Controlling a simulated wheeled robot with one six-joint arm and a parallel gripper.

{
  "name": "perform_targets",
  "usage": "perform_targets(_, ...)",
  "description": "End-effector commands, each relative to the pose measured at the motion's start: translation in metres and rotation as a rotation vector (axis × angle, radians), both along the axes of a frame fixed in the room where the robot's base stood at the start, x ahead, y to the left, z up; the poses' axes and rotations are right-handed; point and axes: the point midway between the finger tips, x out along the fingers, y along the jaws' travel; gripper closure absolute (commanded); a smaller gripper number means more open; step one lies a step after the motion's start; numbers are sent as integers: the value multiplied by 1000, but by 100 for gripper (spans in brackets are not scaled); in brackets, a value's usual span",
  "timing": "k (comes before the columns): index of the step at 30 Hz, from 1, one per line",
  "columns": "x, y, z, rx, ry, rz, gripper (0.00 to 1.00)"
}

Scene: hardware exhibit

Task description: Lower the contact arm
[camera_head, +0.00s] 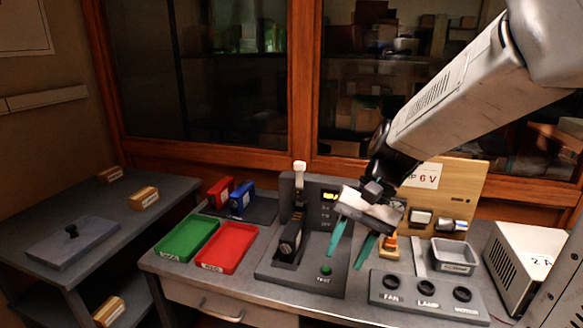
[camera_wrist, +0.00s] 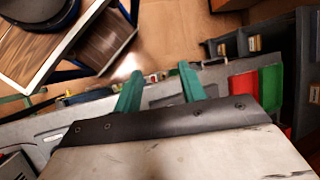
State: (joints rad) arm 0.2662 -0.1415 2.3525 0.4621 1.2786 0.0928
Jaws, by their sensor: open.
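The contact arm (camera_head: 297,208) stands upright on the grey tester (camera_head: 302,279), with a white knob (camera_head: 299,167) at its top and a black body at its base. My gripper (camera_head: 345,260) is open and empty, its teal fingers pointing down. In the head view it is to the right of the contact arm and apart from it, in front of the tester's display panel. In the wrist view both fingers (camera_wrist: 160,72) are spread with nothing between them. I cannot make out the contact arm in the wrist view.
A green tray (camera_head: 164,251) and a red tray (camera_head: 218,262) lie left of the tester; red and blue blocks (camera_head: 231,194) stand behind. To the right are a switch panel (camera_head: 425,299), a grey bin (camera_head: 453,267), a wooden board (camera_head: 468,190) and a white box (camera_head: 508,272).

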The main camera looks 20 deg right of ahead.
Motion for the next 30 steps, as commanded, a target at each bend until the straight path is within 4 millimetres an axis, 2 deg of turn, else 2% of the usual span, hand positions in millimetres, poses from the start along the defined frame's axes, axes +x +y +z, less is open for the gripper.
perform_targets(1, 20, -1, -6, 66, 42, -85, 59)
perform_targets(5, 74, -1, -15, 251, 132, -316, 59)
perform_targets(8, 121, -9, -21, 405, 202, -507, 59)
perform_targets(11, 171, -24, -28, 570, 270, -700, 59)
perform_targets(15, 242, -56, -29, 822, 351, -955, 59)
perform_targets(18, 276, -71, -17, 965, 383, -1063, 59)
perform_targets(21, 296, -80, 5, 1067, 392, -1117, 59)
perform_targets(24, 305, -85, 19, 1134, 416, -1151, 59)
perform_targets(30, 313, -73, 20, 1146, 456, -1163, 59)
